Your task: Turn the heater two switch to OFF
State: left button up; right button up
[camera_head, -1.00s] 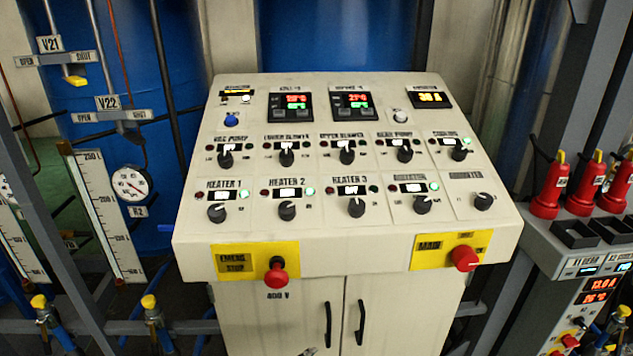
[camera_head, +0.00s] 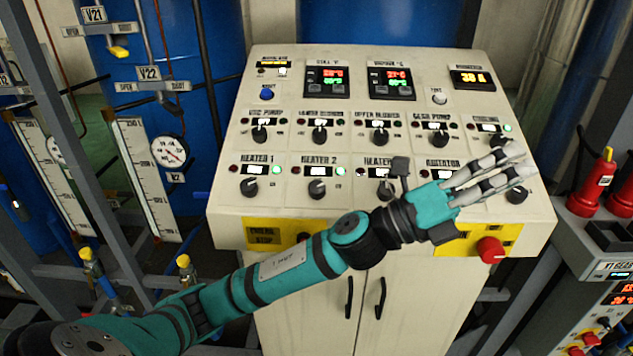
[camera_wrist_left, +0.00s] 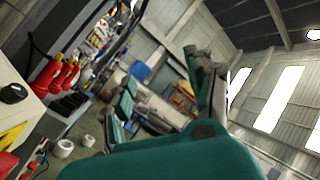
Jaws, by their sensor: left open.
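The heater two switch (camera_head: 317,189) is a black round knob in the lower row of the sloped control panel, below the HEATER 2 label (camera_head: 318,160). Its small display is lit, but I cannot read the word or the exact knob setting. My left gripper (camera_head: 528,163) is open and empty above the panel's right end, well to the right of the heater two switch. Its forearm crosses in front of the panel's lower edge and hides part of the heater three area. The heater two switch is not visible in the left wrist view.
The heater one knob (camera_head: 249,188) is left of it and the heater three knob (camera_head: 388,190) right. Red emergency buttons are on the front edge, one at the right (camera_head: 490,250) and one mostly behind my arm. Red plugs (camera_head: 597,182) stand at the far right.

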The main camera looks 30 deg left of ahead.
pick_arm(q)
jog(key=s+d+r+m+g+h, duration=0.1)
jog(key=s+d+m+g, duration=0.25)
jog(key=m+g, duration=0.9)
jog(key=m+y+b, duration=0.1)
jog(key=m+y, duration=0.9)
jog(key=y, duration=1)
send_over(316, 185)
jog(key=s, duration=0.2)
notch_tip(316, 185, down, 4)
jog(key=shift+t, duration=0.45)
jog(key=x, duration=0.3)
jog(key=p+x, duration=0.1)
jog(key=x, duration=0.3)
jog(key=p+x, duration=0.1)
jog(key=x, duration=0.3)
jog(key=shift+s+a+f, duration=0.1)
jog(key=shift+a, duration=0.3)
